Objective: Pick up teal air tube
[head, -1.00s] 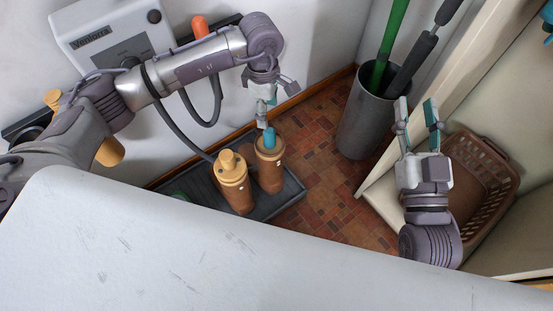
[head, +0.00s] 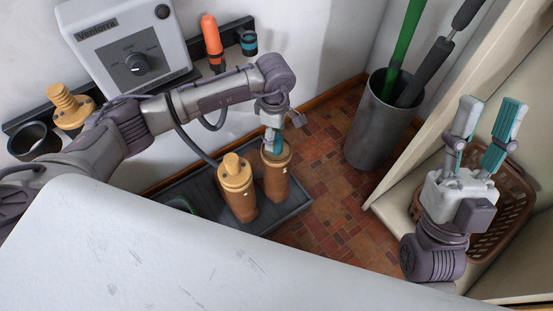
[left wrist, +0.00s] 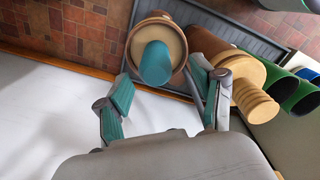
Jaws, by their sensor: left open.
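The teal air tube (left wrist: 155,62) stands upright in the round top of a brown canister (left wrist: 176,30), seen from above in the left wrist view. My left gripper (left wrist: 166,84) is open, with its two teal-padded fingers spread on either side of the tube's near end; I see no clear grip on it. In the head view, my left gripper (head: 272,138) is down at the top of the right-hand brown canister (head: 276,178) and mostly hides the tube. My right gripper (head: 490,112) is open and empty, raised at the right.
A second brown canister with a tan stepped cap (head: 236,180) stands close at the left, on the same grey tray (head: 292,208). A grey bin (head: 375,135) holds long-handled tools. A brown basket (head: 505,215) lies behind my right gripper. A white dial box (head: 130,45) is at the wall.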

